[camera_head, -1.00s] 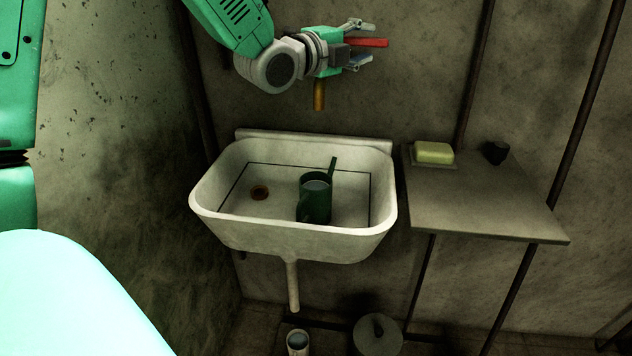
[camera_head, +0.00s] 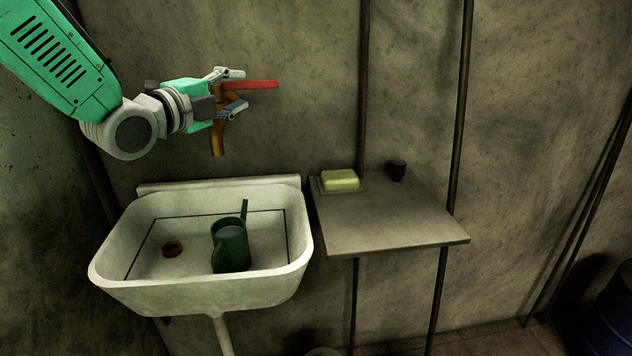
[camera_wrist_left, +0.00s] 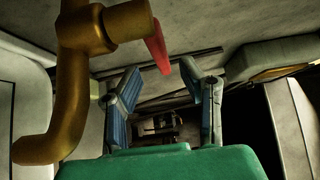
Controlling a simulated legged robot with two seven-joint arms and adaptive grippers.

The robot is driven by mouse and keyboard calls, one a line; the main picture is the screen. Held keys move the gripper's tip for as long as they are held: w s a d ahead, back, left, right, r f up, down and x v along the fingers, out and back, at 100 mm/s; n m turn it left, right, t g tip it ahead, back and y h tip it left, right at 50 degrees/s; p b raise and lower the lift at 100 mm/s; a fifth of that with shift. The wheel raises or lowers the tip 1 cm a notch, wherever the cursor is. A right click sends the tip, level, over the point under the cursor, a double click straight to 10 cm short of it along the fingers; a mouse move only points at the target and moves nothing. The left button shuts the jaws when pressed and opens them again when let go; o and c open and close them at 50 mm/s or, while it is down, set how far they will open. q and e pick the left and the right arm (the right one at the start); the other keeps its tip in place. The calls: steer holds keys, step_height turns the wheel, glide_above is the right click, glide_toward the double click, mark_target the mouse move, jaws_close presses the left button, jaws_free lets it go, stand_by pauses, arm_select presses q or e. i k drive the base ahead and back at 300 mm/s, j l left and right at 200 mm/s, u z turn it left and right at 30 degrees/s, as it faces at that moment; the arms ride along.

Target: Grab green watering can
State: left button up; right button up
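The dark green watering can (camera_head: 232,250) stands upright in the white sink (camera_head: 205,296), right of the drain hole. Its spout points up at the back and its top shows a pale grey surface. My left gripper (camera_head: 236,91) is well above it, near the brass tap (camera_head: 218,138) with a red lever (camera_head: 250,85). In the left wrist view the two fingers (camera_wrist_left: 165,95) are apart, with nothing clamped between them. The brass tap (camera_wrist_left: 70,85) passes at the left there, and the red lever (camera_wrist_left: 157,47) shows above the fingers. My right gripper is not in view.
A grey side table (camera_head: 385,225) right of the sink holds a yellow-green soap bar (camera_head: 340,180) and a small dark cup (camera_head: 397,170). Vertical pipes (camera_head: 458,110) run along the wall. A dark blue barrel (camera_head: 612,310) stands at the far right.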

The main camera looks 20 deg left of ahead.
mark_target(231, 253)
steer(key=k+l, duration=0.75)
steer(key=k, duration=0.1)
